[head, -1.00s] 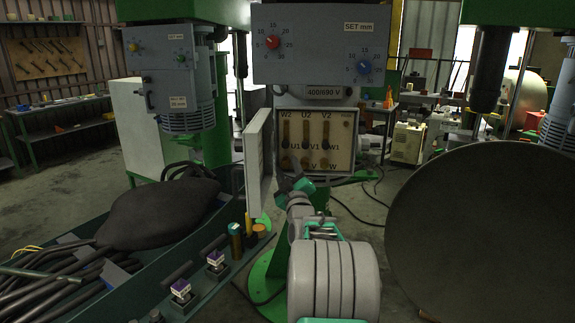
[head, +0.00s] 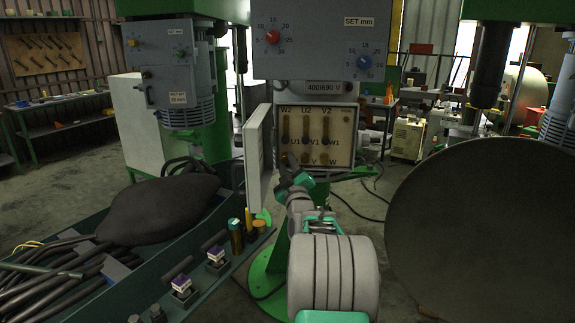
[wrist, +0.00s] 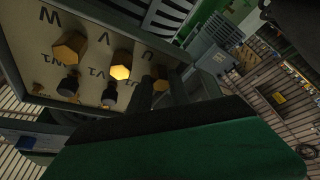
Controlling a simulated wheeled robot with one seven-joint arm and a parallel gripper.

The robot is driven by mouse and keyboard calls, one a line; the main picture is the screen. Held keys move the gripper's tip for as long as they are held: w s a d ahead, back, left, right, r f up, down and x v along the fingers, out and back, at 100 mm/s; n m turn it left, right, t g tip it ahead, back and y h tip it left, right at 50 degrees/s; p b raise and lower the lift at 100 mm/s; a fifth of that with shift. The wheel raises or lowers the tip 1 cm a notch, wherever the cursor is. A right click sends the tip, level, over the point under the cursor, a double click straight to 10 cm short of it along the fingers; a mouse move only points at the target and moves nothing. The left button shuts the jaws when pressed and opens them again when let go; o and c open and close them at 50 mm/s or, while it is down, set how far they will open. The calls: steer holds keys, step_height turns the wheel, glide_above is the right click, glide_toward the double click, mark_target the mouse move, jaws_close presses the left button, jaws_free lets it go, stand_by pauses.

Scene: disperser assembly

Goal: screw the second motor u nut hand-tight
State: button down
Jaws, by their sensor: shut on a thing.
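The motor terminal board (head: 346,140) is a pale panel in a grey frame, with lettered terminals and brass links. My gripper (head: 288,168), dark with teal parts, reaches its lower left corner at the U terminal. In the wrist view the board (wrist: 30,62) appears turned over, with hexagonal brass nuts at W (wrist: 69,48) and V (wrist: 121,66). The U nut (wrist: 161,85) is partly hidden behind a dark finger or post. My gripper is shut on this nut; the contact itself is mostly hidden. A broad green and black part of my gripper fills the lower wrist view.
A white open door panel (head: 256,155) stands just left of the board. A blue-green tray (head: 190,245) with cables and small parts lies lower left. A large dark round disc (head: 480,230) fills the right. A grey control box (head: 320,40) sits above.

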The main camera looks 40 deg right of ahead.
steer(key=shift+f, duration=0.1)
steer(key=shift+m+h+b, duration=0.4)
steer(key=shift+m+b, duration=0.6)
steer(key=c, duration=1.2)
jaws_free()
steer(key=shift+s+a, duration=0.1)
steer(key=b+v, duration=0.2)
steer(key=v, duration=0.5)
steer(key=shift+s+a+b, duration=0.2)
steer(key=shift+s+b, duration=0.05)
steer(key=shift+b, duration=0.05)
steer(key=shift+f, duration=0.1)
